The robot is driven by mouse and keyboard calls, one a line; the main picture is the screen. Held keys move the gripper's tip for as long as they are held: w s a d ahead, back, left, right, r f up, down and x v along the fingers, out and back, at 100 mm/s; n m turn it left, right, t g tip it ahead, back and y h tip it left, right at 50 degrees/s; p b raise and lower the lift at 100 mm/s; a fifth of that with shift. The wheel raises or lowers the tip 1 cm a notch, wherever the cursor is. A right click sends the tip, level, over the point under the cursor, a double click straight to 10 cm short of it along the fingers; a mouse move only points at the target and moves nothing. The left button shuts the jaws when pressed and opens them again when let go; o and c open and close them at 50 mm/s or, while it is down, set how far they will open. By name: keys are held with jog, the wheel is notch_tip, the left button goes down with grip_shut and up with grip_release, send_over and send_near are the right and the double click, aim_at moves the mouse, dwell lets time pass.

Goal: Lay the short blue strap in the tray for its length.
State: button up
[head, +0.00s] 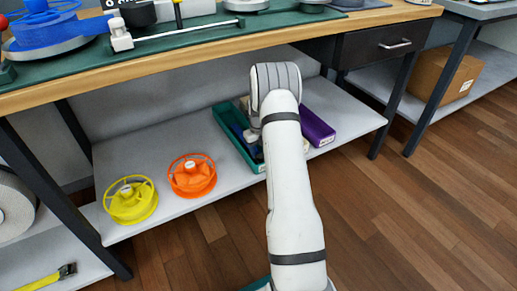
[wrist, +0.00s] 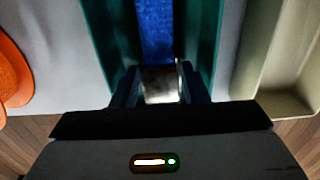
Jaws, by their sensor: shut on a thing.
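The green tray (head: 231,146) lies on the lower shelf under the bench, partly hidden by my arm. In the wrist view its walls (wrist: 108,38) run along both sides of the blue strap (wrist: 157,32). The strap lies straight along the tray's length, between the walls. My gripper (wrist: 158,82) is shut on the strap's near end, where a shiny metal piece shows between the fingers. The fingers are at the near end of the tray. The strap's far end is out of the wrist view. I cannot tell how close the strap is to the tray floor.
A beige tray (wrist: 248,62) lies just right of the green one, and a purple tray (head: 319,128) beyond. Orange (head: 193,176) and yellow (head: 131,200) reels stand on the shelf to the left. The bench edge (head: 170,63) overhangs. Shelf around the reels is free.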

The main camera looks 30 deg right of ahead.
jog(key=o, duration=1.2)
jog(key=shift+c, duration=0.2)
jog(key=shift+r+p, duration=1.8)
jog(key=shift+r, duration=2.05)
